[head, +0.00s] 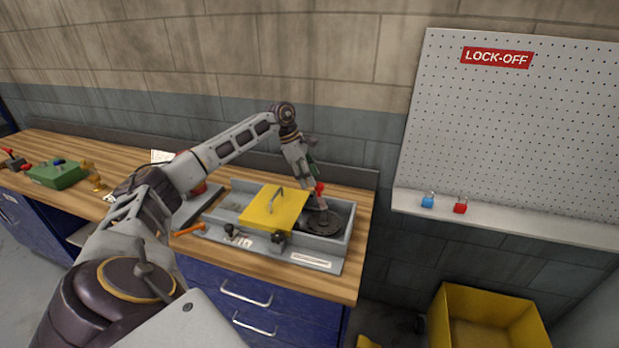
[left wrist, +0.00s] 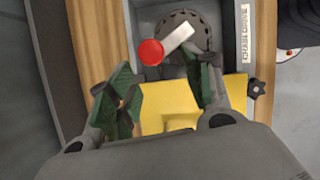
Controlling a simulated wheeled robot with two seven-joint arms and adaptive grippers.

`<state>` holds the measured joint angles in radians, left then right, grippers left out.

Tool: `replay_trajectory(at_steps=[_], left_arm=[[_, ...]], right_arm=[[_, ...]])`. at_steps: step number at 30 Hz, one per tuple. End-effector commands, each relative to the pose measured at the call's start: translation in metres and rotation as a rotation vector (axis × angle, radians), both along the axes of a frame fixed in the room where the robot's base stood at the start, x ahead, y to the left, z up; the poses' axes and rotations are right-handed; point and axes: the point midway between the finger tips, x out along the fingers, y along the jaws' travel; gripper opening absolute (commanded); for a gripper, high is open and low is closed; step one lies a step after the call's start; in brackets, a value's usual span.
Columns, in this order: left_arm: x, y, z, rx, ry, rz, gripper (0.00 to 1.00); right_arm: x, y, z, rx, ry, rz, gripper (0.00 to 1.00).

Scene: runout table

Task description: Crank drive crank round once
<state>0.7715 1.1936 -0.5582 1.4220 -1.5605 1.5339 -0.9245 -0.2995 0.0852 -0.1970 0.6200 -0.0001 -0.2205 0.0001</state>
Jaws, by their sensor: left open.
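The drive crank's red knob (head: 319,188) stands at the right end of a grey tray-like unit (head: 347,238), over a dark round wheel (head: 340,218). In the left wrist view the red knob (left wrist: 151,52) sits at the end of a pale crank arm (left wrist: 179,37) that reaches over the dark wheel (left wrist: 187,20). My left gripper (left wrist: 163,85) is open, with green-padded fingers apart and nothing visibly held. The knob shows beyond the gap between the fingertips. In the head view the left gripper (head: 314,172) is just above the knob. My right gripper is not in view.
A yellow cover (head: 266,212) with a handle lies on the unit beside the wheel. Black knobs (head: 278,237) are on its front edge. A green box (head: 58,174) stands at the bench's left. A pegboard (head: 510,130) and a yellow bin (head: 490,295) are at the right.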

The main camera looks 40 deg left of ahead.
Motion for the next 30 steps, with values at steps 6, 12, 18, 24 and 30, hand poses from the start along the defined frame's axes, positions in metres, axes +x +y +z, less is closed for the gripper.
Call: replay_trajectory(at_steps=[6, 12, 18, 24, 30], left_arm=[[-0.001, 0.004, 0.01, 0.0, 0.0, 0.0, 0.51], [-0.001, 0.007, 0.018, 0.0, 0.0, 0.0, 0.51], [-0.002, 0.01, 0.026, 0.0, 0.0, -0.001, 0.51], [-0.002, 0.013, 0.034, 0.0, 0.0, -0.001, 0.51], [-0.003, 0.016, 0.041, -0.001, -0.001, 0.0, 0.51]], right_arm=[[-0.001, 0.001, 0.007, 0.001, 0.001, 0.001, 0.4], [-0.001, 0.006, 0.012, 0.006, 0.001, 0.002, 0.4], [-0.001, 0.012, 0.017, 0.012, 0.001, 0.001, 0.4], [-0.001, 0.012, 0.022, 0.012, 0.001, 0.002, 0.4], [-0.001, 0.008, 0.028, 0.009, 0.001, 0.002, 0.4]])
